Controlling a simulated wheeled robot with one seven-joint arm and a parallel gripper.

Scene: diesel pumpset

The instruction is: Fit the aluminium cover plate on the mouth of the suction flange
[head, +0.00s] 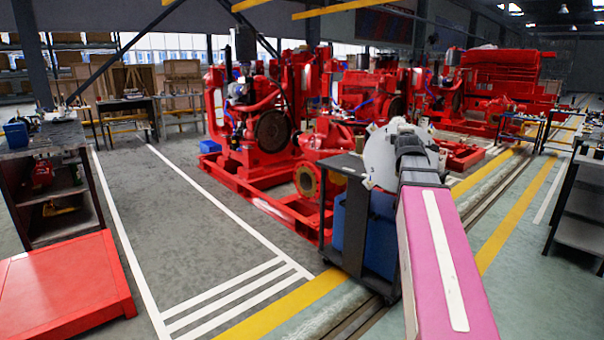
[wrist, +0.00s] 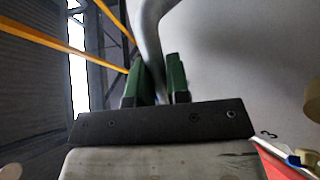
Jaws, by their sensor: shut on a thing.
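The aluminium cover plate (head: 380,158) is a pale grey disc with small tabs on its rim, held up at the end of my arm in the head view. In the wrist view its grey face (wrist: 240,60) fills the right side, with a curved grey handle (wrist: 150,35) rising from between my fingers. My gripper (wrist: 158,82) has green finger pads and is shut on this handle. The suction flange (head: 307,181) is a brass-coloured ring with a dark mouth on the red pump, to the left of the plate. Plate and flange are apart.
A dark trolley (head: 345,215) with a blue bin (head: 381,233) stands below the plate, just right of the flange. The red base frame (head: 262,200) runs under the pumpset. A red platform (head: 62,285) is at lower left. Marked floor between is clear.

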